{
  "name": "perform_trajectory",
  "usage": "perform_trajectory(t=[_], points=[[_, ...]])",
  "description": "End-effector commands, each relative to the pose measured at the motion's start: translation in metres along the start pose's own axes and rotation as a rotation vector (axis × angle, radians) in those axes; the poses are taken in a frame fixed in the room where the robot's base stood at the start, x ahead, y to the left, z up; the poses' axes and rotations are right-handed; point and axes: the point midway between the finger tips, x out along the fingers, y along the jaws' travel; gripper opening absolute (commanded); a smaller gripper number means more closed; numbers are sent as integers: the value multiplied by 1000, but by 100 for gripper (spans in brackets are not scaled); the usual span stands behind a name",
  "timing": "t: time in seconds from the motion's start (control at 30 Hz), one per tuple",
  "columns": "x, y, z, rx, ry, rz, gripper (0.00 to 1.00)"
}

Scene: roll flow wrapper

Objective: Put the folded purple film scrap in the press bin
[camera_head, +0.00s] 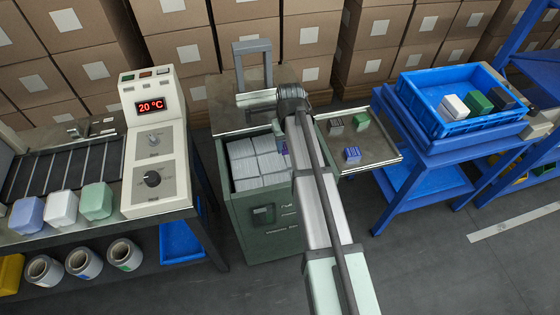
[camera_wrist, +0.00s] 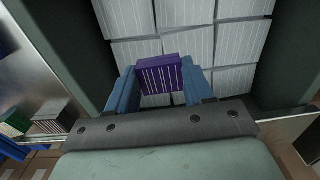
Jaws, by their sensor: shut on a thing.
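The folded purple film scrap (camera_wrist: 160,76) is a small purple block with white stripes. My gripper (camera_wrist: 160,84) is shut on it, with one blue finger on each side. In the head view only a sliver of purple (camera_head: 284,147) shows beside my arm, and my fingers are mostly hidden there. The press bin (camera_head: 262,238) is a green open-topped box holding flat, pale, lined bundles. The scrap is held over the bin's opening, and the bundles show beyond it in the wrist view. The gap between scrap and bundles is hard to judge.
A side tray (camera_head: 378,150) right of the bin holds a green block (camera_head: 361,121), a dark striped block (camera_head: 335,125) and a blue-purple block (camera_head: 352,155). A control panel (camera_head: 152,140) stands left. A blue crate (camera_head: 440,118) stands right. A grey handle frame (camera_head: 252,60) rises behind the bin.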

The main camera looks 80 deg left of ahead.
Motion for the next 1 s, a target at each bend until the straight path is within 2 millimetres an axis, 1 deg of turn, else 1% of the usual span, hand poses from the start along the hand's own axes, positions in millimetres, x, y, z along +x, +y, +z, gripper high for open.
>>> perform_trajectory(t=[0.2, 0.3, 0.53, 0.7, 0.8, 1.0], points=[[35, 0, 1, 0, -3, 0, 24], [48, 0, 0, -1, -1, 0, 24], [64, 0, 0, -1, -1, 0, 24], [85, 0, 0, -1, -2, 0, 24], [90, 0, 0, -2, 0, 0, 24], [90, 0, 0, -2, 1, 0, 24]])
